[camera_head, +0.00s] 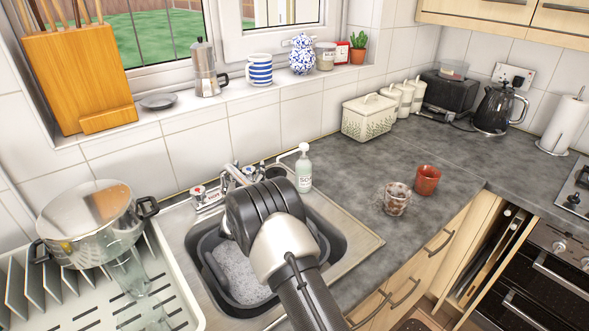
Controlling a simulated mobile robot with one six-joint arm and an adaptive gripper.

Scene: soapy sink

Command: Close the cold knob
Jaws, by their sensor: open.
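The chrome tap (232,174) stands at the back edge of the sink (338,231). A knob with a red mark (198,191) is at its left end. Another chrome knob (249,171) shows at its right, partly behind my gripper. I cannot read a cold mark or tell how far either knob is turned. My gripper (262,203) is over the back of the sink, just in front of the tap. It is open, though its fingertips are largely hidden by my own wrist. I cannot tell whether it touches the right knob.
A soap bottle (304,168) stands right of the tap. A dark basin with suds (240,275) sits in the sink. A glass-lidded pot (92,222) stands on the drying rack (95,318) at left. Two cups, red (427,180) and patterned (396,199), are on the otherwise fairly clear right worktop.

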